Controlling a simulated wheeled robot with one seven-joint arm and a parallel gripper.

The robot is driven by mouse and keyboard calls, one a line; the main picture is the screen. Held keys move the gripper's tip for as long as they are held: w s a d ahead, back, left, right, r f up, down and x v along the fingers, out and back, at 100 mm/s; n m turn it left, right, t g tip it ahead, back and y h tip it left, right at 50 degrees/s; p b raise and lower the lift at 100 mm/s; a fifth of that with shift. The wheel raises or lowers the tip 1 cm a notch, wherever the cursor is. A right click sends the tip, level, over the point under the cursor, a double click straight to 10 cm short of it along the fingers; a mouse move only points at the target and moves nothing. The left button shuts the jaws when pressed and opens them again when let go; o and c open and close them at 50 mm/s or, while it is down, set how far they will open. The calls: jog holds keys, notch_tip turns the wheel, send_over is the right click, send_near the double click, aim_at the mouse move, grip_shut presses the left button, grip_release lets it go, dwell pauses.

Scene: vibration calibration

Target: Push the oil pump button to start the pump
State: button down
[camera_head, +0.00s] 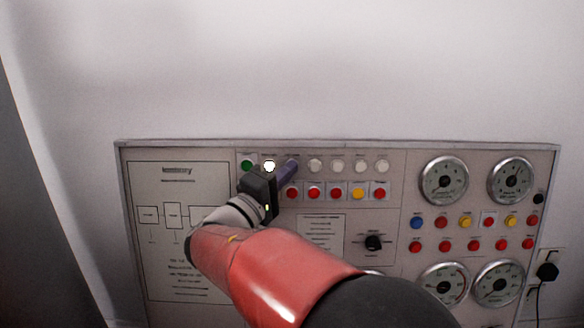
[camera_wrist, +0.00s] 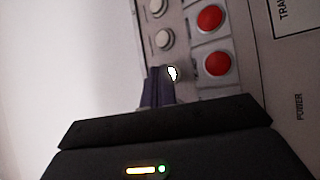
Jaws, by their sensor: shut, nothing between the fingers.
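The control panel (camera_head: 330,285) holds a row of buttons along its top. My gripper (camera_head: 291,166) is shut, with nothing between its fingers, and points at this top row. Its dark purple fingertips also show in the wrist view (camera_wrist: 156,72). They cover the place between a brightly lit white button (camera_head: 270,166) and a pale button (camera_head: 315,166). A bright white spot (camera_wrist: 172,73) shows beside the fingertips in the wrist view. The labels are too small to read, so I cannot tell which is the oil pump button, or whether the fingertips touch the panel.
A green button (camera_head: 247,166) sits at the row's left end. Red buttons (camera_wrist: 217,63) and a yellow one (camera_head: 358,193) sit just below the top row. A black knob (camera_head: 374,242) and round gauges (camera_head: 444,181) are lower and to the right. The wall above is bare.

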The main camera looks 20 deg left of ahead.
jog(key=shift+s, duration=0.1)
jog(key=shift+s+d+r+b, duration=0.15)
jog(key=shift+s+b, duration=0.3)
jog(key=shift+s, duration=0.2)
jog(key=shift+s+d+r+b, duration=0.2)
jog(key=shift+s+b, duration=0.1)
jog(key=shift+s, duration=0.5)
jog(key=shift+s+d+r+b, duration=0.15)
jog(key=shift+s+d+b, duration=0.1)
jog(key=shift+s, duration=0.55)
jog(key=shift+s+d+r+b, duration=0.15)
jog(key=shift+s+b, duration=0.15)
jog(key=shift+s, duration=0.5)
